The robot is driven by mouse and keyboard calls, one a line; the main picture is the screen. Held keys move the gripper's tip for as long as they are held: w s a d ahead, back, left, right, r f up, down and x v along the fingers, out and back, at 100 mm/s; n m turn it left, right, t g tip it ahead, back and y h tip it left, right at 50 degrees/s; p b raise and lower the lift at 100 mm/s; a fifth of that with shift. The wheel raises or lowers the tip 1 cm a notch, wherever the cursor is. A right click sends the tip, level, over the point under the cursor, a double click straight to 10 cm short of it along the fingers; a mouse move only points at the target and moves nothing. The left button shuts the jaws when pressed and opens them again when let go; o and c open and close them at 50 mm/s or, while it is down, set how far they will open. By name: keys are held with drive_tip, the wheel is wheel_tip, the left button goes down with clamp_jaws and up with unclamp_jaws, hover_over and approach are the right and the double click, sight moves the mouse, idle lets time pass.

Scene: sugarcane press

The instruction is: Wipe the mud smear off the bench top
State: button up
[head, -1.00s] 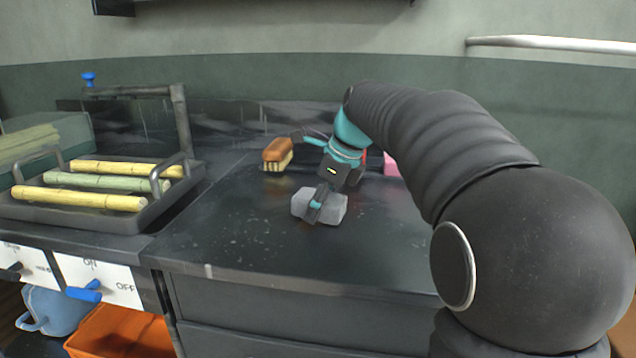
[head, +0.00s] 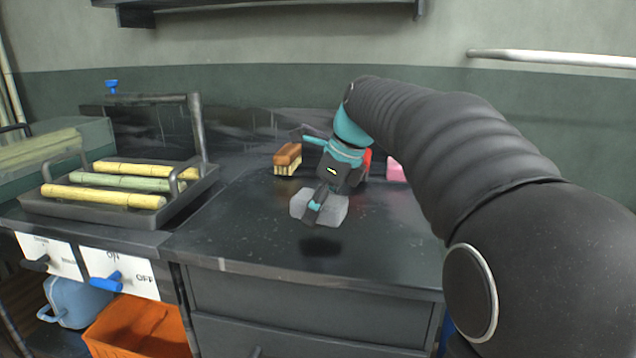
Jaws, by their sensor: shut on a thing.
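My gripper (head: 315,205) is shut on a pale grey block-shaped cloth or sponge (head: 336,209). It holds the block above the bench top (head: 390,245), apart from the surface. A soft dark round patch lies on the bench right below the block and looks like its shadow. I cannot make out a clear mud smear; the dark bench shows only small pale specks and faint marks. My arm hides the right part of the bench.
A brush with a brown back (head: 287,157) stands at the back of the bench. A pink item (head: 395,170) and a red item (head: 366,160) are partly behind my arm. A tray (head: 110,212) with cane sticks is at left, above switches (head: 106,281).

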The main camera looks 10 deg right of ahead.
drive_tip(key=shift+r, duration=2.4)
drive_tip(key=shift+d, duration=0.1)
